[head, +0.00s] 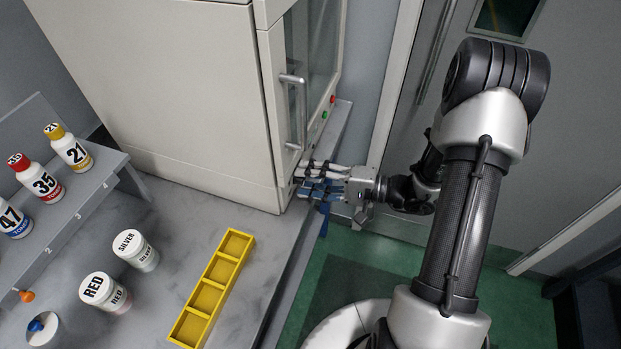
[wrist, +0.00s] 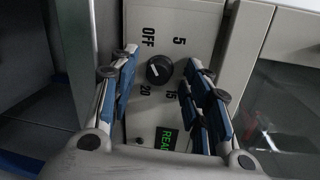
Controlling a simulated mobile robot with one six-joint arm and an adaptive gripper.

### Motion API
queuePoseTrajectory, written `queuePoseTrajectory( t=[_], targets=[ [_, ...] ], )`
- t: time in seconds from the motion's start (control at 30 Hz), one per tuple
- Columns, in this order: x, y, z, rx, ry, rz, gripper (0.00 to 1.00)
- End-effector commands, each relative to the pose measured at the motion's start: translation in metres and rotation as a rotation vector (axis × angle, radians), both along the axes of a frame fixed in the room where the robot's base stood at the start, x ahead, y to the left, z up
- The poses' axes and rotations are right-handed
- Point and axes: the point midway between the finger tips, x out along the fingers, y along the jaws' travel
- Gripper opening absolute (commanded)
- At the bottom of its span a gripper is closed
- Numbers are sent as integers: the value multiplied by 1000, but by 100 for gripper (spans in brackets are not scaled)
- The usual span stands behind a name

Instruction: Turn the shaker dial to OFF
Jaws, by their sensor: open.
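The shaker dial (wrist: 159,69) is a round black knob on a pale panel, with OFF, 5, 15 and 20 printed around it. A small light mark shows on its upper left side, roughly toward OFF; its exact setting is hard to tell. My gripper (wrist: 162,82) is open, with blue-padded fingers on the left and right of the dial and gaps between. In the head view my gripper (head: 307,181) is at the lower front of the large beige cabinet (head: 170,90), which is the shaker by its panel; the dial is hidden there.
A green lit display (wrist: 166,138) reading partly "REA" sits below the dial. The cabinet's door handle (head: 296,110) stands out above my gripper. A yellow tray (head: 190,329), a RED jar (head: 117,296) and a SILVER jar (head: 147,260) stand on the grey bench. Green floor lies right.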

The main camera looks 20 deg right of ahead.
Motion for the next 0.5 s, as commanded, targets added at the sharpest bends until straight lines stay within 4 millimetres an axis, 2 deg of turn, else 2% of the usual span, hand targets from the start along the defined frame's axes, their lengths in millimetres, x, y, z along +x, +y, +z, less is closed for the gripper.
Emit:
queuePoseTrajectory(
  t=[0.27, 0.37, 0.5],
  targets=[
    [-2, -5, 0, 0, 1, -2, 44],
    [-9, -17, 2, 0, -1, -5, 44],
    [-24, -41, 6, -1, -2, -7, 44]
  ],
)
